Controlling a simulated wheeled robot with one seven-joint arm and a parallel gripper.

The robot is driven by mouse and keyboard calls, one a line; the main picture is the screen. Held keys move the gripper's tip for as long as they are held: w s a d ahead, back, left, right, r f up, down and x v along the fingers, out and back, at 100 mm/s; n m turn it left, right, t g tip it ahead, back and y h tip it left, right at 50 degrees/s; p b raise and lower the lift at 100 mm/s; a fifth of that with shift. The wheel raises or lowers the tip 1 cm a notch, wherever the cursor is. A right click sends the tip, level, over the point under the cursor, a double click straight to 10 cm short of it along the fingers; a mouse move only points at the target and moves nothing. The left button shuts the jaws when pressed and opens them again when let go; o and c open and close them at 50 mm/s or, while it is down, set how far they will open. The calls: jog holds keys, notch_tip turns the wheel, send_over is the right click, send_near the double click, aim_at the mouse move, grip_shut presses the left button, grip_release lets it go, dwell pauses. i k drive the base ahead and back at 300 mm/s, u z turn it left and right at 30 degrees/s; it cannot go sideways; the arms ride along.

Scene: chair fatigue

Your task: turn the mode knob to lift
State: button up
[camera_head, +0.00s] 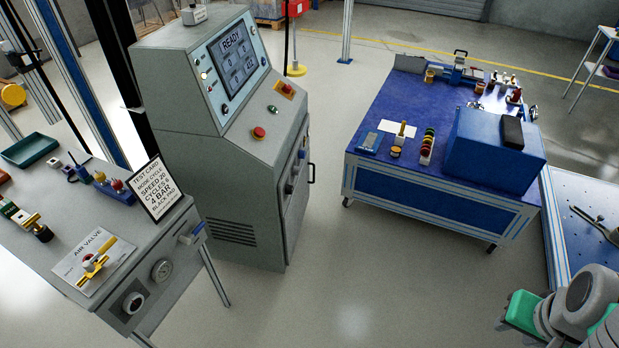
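The grey control cabinet (215,155) stands left of centre. Its sloped top carries a lit screen (234,58) that reads READY, with small round controls along both sides. I cannot tell which control is the mode knob, and no position labels are readable. Part of my arm, grey with green parts, shows at the bottom right, well away from the cabinet. My gripper's fingers cannot be made out.
A grey bench (55,235) at the left holds a test card (154,189), a yellow-handled air valve (95,262) and a green tray (29,149). A blue-topped cart (386,105) with a blue box stands right of centre. Open floor (335,270) lies before the cabinet.

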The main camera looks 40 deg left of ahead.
aim_at(289, 188)
jog(key=i, duration=1.9)
jog(key=u, duration=4.4)
